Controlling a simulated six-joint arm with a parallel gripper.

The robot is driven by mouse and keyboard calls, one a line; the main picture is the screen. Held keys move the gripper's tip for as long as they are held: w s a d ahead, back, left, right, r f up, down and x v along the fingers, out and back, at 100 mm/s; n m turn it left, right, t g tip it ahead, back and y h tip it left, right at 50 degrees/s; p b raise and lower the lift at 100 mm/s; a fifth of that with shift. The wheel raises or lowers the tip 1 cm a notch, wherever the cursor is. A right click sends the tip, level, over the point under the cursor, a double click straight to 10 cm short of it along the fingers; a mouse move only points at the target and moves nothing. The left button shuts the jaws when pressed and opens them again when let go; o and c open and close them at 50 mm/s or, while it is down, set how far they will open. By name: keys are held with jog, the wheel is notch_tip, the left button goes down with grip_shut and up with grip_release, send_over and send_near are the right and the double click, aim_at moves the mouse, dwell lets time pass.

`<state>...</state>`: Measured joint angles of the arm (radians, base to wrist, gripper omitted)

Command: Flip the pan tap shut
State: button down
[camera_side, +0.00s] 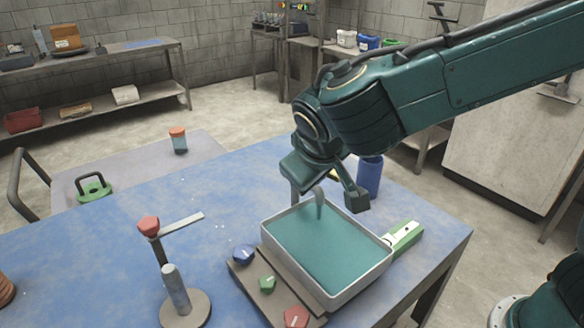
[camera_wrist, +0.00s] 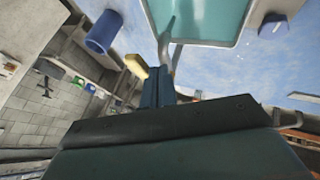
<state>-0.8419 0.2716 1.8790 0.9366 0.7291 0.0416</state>
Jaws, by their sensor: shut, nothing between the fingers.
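The pan (camera_side: 381,272), a pale tray full of teal liquid, stands near the table's right front; part of it shows at the top of the wrist view (camera_wrist: 244,18). A grey curved spout-like piece (camera_side: 319,203) stands at its far rim, close to my gripper. A green and white lever-like piece (camera_side: 404,238) sits beside the pan's right edge; I cannot tell which piece is the tap. My gripper (camera_side: 296,190) is shut and empty, low by the pan's far left corner. Contact with the grey piece cannot be told.
A board (camera_side: 246,277) left of the pan carries blue, green and red knobs. A stand with a red knob and flat metal arm (camera_side: 182,225) is further left, by a grey post (camera_side: 176,290). A blue cup (camera_side: 369,177) stands behind the pan.

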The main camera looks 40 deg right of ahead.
aim_at(334, 173)
jog(key=shift+s+d+n+y, duration=0.15)
jog(key=shift+d+n+y, duration=0.15)
jog(key=shift+d+n, duration=0.25)
jog(key=d+n+t+y, duration=0.1)
jog(key=d+n, duration=0.1)
jog(key=n, duration=0.1)
jog(key=shift+d+y, duration=0.1)
jog(key=shift+y, duration=0.2)
jog(key=w+d+n+y, duration=0.4)
jog(key=d+n+y, duration=0.2)
jog(key=n, duration=0.5)
jog(key=shift+w+d+y, duration=0.25)
jog(key=shift+w+y, duration=0.05)
jog(key=shift+y, duration=0.1)
dwell(0.4)
dwell(0.5)
